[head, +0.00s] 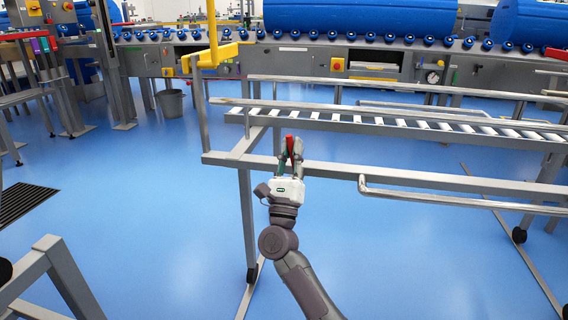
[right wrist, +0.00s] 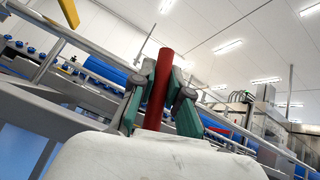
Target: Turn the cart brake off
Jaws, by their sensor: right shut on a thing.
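The cart (head: 440,184) is a grey metal frame with a roller bed, standing in front of me and reaching to the right. A red brake handle (head: 290,143) stands up at its near rail. My right gripper (head: 290,158) is shut on this handle, with its fingers on either side. In the right wrist view the red handle (right wrist: 159,85) stands slightly tilted between the green-padded fingers of the gripper (right wrist: 162,100). The handle's lower end is hidden by the fingers and gripper body. My left gripper is not in view.
A conveyor (head: 290,60) with blue rollers and large blue tubs (head: 350,18) runs across the back. A grey frame (head: 60,270) stands front left. Blue floor (head: 150,190) is clear left of the cart.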

